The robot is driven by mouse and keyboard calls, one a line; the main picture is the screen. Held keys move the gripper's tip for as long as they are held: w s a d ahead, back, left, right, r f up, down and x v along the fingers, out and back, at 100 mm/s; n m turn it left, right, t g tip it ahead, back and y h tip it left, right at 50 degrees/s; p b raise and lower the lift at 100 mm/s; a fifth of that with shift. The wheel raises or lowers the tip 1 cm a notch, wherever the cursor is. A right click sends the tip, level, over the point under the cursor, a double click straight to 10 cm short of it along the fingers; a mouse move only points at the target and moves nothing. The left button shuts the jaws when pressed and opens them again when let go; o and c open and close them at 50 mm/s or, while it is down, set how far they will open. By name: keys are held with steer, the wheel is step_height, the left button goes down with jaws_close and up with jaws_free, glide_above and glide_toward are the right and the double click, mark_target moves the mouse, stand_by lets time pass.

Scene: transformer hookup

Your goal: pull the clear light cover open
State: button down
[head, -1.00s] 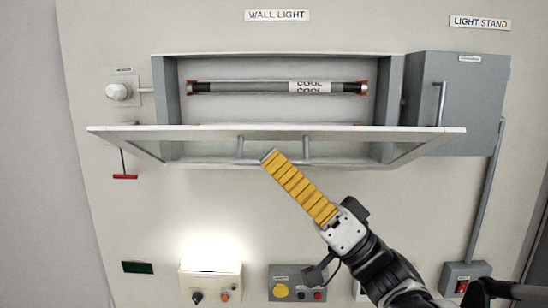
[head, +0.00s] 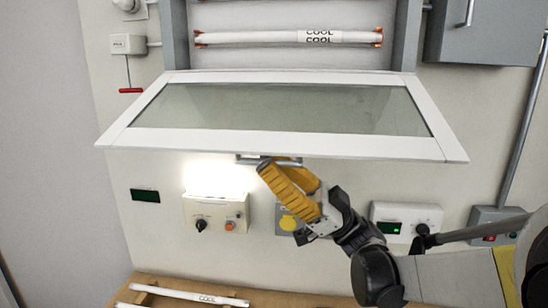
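The clear light cover (head: 290,108), a white frame around a see-through pane, hangs tilted outward below the wall light box, with the box open above it. Its grey handle (head: 252,158) shows partly under the front lower edge. My gripper (head: 272,164), with yellow ribbed fingers, reaches up from the lower right, its fingertips at the handle. The fingertips overlap the handle and the frame edge, so I cannot tell whether they are closed on it.
Inside the light box (head: 174,34) is a white tube (head: 290,36) marked COOL, with part of another above. A grey cabinet (head: 488,38) is at upper right. A tube (head: 190,294) lies on a wooden surface (head: 150,281).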

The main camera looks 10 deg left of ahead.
steer(key=w+f+b, duration=0.3)
steer(key=w+f, duration=0.2)
steer(key=f, duration=0.1)
steer(key=shift+w, duration=0.3)
steer(key=shift+r, duration=0.1)
steer(key=c, duration=1.5)
jaws_free()
steer(key=shift+w, duration=0.1)
steer(key=shift+d, duration=0.1)
steer(key=v, duration=1.2)
